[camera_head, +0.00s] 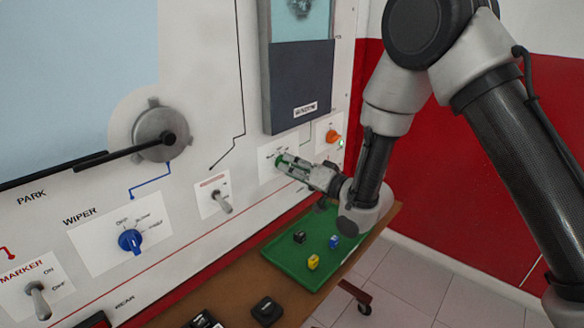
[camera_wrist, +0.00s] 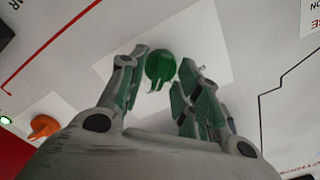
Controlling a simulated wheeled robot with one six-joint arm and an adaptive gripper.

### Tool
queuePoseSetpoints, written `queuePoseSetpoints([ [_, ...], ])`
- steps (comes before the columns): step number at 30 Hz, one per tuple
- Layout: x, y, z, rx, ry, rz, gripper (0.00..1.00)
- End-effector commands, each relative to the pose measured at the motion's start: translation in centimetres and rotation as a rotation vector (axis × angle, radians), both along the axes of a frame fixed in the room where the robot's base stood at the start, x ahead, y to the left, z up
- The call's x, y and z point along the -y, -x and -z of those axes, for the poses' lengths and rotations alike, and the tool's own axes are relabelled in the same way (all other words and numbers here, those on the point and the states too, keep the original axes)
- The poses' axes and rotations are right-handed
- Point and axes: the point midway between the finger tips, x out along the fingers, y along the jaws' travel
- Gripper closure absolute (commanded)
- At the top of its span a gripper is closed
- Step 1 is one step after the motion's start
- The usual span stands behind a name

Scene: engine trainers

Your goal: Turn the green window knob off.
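The green window knob (camera_wrist: 160,66) sits on a white plate on the panel, below the dark block labelled WINDOW. In the wrist view my gripper (camera_wrist: 162,82) is open, with one finger on each side of the knob. The left finger is close to the knob and the right finger is near its lower right; whether either touches it, I cannot tell. In the head view my gripper (camera_head: 284,160) reaches the panel at the knob (camera_head: 278,161), which is mostly hidden by the fingers.
An orange knob (camera_head: 333,136) with a small green light is just right of the gripper. A toggle switch (camera_head: 222,201) and the blue wiper knob (camera_head: 130,240) are to the left. Below, a green tray (camera_head: 290,262) with small blocks lies on a brown table (camera_head: 236,290).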

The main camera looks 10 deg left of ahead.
Motion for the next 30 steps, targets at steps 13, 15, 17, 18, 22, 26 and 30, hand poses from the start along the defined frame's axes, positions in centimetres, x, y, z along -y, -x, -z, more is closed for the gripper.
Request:
queuePoseSetpoints([
  [13,-0.43,-0.23,0.01,0.0,0.001,-0.001,0.89],
  [15,-0.43,-0.24,0.0,-0.001,0.001,0.0,1.0],
  [17,-0.42,-0.23,0.0,-0.001,0.001,0.0,1.0],
  [18,-0.42,-0.24,0.01,0.0,0.002,0.0,1.0],
  [22,-0.41,-0.23,0.01,0.003,0.003,0.0,1.0],
  [26,-0.41,-0.24,0.01,0.022,0.014,0.0,1.0],
  [30,-0.4,-0.23,0.03,0.07,0.043,0.0,1.0],
])
